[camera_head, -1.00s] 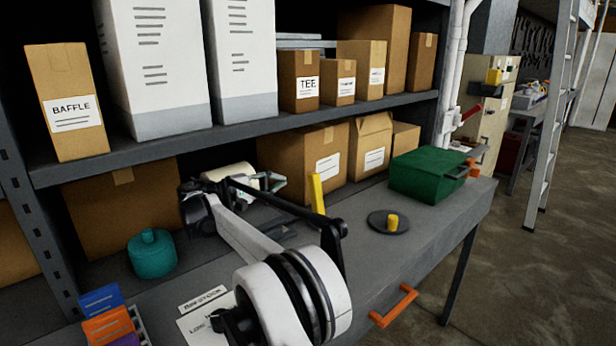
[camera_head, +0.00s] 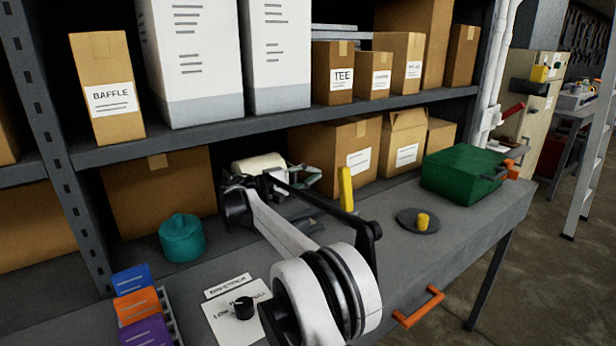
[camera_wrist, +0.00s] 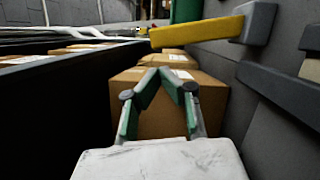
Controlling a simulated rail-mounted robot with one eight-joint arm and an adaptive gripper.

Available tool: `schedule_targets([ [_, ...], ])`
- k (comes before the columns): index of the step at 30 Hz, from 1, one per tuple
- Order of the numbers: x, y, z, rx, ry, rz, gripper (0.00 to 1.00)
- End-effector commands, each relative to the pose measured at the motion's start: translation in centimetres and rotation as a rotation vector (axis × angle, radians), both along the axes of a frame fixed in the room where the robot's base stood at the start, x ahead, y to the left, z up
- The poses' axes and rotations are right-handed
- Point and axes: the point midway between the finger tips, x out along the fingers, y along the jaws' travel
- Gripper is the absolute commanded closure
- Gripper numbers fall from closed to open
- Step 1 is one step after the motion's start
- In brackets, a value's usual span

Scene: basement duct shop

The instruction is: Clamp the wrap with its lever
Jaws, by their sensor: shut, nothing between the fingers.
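A yellow lever (camera_head: 345,188) stands upright on the bench, left of a round dark plate. In the wrist view the yellow lever (camera_wrist: 195,33) reaches across the upper part from a dark grey block (camera_wrist: 258,22). My gripper (camera_head: 312,173) is behind my arm, to the left of the lever and apart from it. In the wrist view my gripper (camera_wrist: 172,72) has its green-padded fingers together at the tips, with nothing between them.
Cardboard boxes (camera_head: 350,150) stand close behind my gripper, under the shelf (camera_head: 290,120). A green case (camera_head: 462,172) and the round plate with a yellow knob (camera_head: 422,222) are to the right. A teal canister (camera_head: 182,238) is at left. An orange handle (camera_head: 418,307) sticks out at the front.

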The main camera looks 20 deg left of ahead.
Motion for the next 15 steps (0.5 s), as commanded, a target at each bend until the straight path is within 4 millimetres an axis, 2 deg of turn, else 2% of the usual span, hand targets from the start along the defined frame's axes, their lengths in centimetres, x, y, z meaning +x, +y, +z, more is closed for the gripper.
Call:
schedule_targets([
  [6,2.6,-2.6,0.2,0.0,0.0,-0.001,1.0],
  [15,4.3,-4.1,0.3,0.0,0.0,0.0,1.0],
])
